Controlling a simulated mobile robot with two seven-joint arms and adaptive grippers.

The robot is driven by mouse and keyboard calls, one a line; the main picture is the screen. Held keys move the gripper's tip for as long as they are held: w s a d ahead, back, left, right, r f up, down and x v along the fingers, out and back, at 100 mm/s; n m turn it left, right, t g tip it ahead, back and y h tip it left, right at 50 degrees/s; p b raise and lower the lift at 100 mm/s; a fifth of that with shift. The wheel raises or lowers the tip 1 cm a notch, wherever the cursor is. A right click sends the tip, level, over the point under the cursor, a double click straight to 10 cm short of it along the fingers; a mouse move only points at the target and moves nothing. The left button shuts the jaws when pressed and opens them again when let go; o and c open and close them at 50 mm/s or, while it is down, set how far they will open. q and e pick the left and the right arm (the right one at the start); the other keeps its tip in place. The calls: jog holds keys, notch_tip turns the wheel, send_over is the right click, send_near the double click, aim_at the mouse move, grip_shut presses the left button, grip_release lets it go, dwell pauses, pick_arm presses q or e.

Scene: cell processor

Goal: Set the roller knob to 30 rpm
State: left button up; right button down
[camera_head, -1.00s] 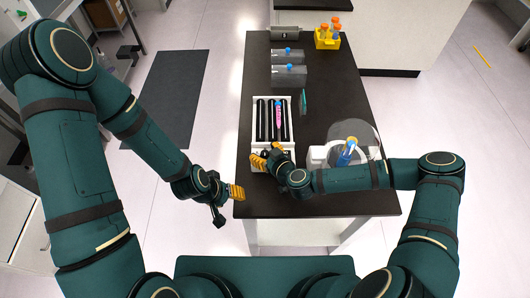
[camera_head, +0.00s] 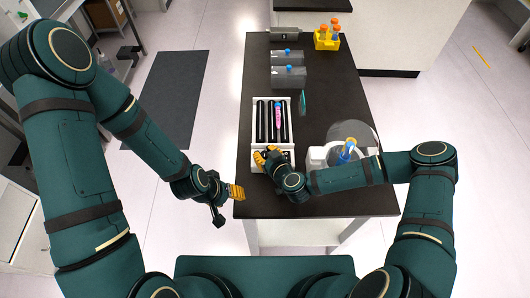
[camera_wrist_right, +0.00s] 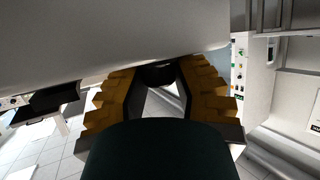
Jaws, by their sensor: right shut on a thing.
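The white roller device (camera_head: 256,122) stands on the black bench, with dark rollers and a pink tube (camera_head: 278,117) lying along them. My right gripper (camera_head: 265,156) is at the device's near end, its yellow fingers against the front. In the right wrist view, the fingers (camera_wrist_right: 158,86) are on both sides of a dark round knob (camera_wrist_right: 157,74) and shut on it; the device's pale body fills the top. The knob's scale and setting cannot be read. My left gripper (camera_head: 237,192) hangs empty beside the bench's left edge; its finger gap is unclear.
On the bench (camera_head: 330,205), a white centrifuge-like unit with a clear lid (camera_head: 353,135) stands close to my right forearm. Grey boxes (camera_head: 289,77) and a yellow tube rack (camera_head: 327,42) are farther back. The bench's near right corner is clear.

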jog(key=m+t+h+p, duration=0.1)
jog(key=m+h, duration=0.1)
jog(key=shift+a+r+h+p, duration=0.1)
jog(key=shift+h+p, duration=0.2)
jog(key=shift+p, duration=0.1)
jog(key=shift+m+t+h+p, duration=0.4)
jog(key=shift+m+h+p, duration=0.35)
jog(key=shift+m+h, duration=0.75)
jog(key=shift+w+m+h, duration=0.1)
jog(key=shift+m+h, duration=0.2)
jog(key=c, duration=0.7)
grip_release()
jog(key=v, duration=1.2)
